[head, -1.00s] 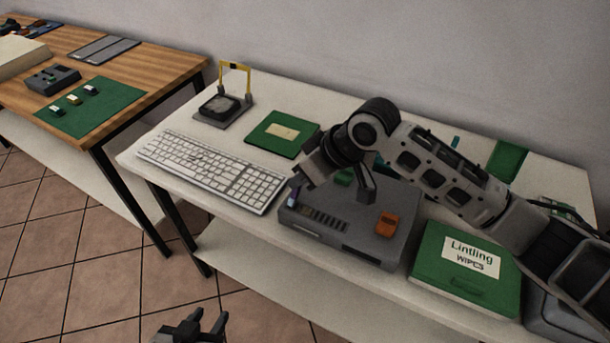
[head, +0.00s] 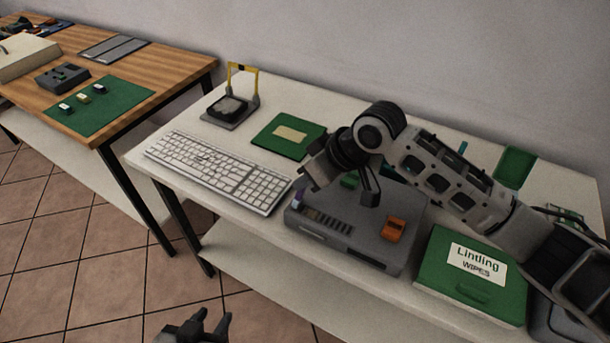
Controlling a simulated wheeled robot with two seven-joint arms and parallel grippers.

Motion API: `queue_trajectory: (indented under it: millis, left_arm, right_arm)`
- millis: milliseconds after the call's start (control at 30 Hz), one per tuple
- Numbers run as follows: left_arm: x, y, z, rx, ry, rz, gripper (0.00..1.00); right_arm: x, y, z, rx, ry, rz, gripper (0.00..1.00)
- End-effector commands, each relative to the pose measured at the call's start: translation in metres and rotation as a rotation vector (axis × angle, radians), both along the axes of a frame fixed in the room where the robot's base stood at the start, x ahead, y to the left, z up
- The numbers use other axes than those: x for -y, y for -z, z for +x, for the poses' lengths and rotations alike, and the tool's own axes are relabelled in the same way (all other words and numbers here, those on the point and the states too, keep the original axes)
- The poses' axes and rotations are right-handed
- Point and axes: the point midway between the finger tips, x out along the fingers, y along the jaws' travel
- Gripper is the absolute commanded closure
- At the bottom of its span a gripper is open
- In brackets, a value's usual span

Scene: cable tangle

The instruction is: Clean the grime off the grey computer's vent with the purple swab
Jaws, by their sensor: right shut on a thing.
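The grey computer (head: 350,250) lies flat on the white table, with a dark slotted vent (head: 328,222) near its left front edge on top. My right gripper (head: 302,188) is over the computer's left end, beside the vent, and is shut on the purple swab (head: 298,197). Only a small purple part of the swab shows; the gripper hides the rest. I cannot tell if its tip touches the vent. My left gripper (head: 208,322) is low at the bottom edge, over the floor and away from the table. Its two fingers are apart and empty.
An orange block (head: 394,229) sits on the computer's right side. A green mat (head: 288,136) and a yellow-framed stand (head: 233,104) are behind.

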Motion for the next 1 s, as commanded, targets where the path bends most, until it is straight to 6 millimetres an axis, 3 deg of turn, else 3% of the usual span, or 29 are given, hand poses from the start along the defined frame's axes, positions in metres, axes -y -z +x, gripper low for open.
queue_trajectory:
  millis: [1000]
  left_arm:
    - [0.000, 0.000, 0.000, 0.000, 0.000, 0.000, 0.64]
  right_arm:
    - [0.018, 0.001, -0.012, -0.002, 0.000, -0.002, 1.00]
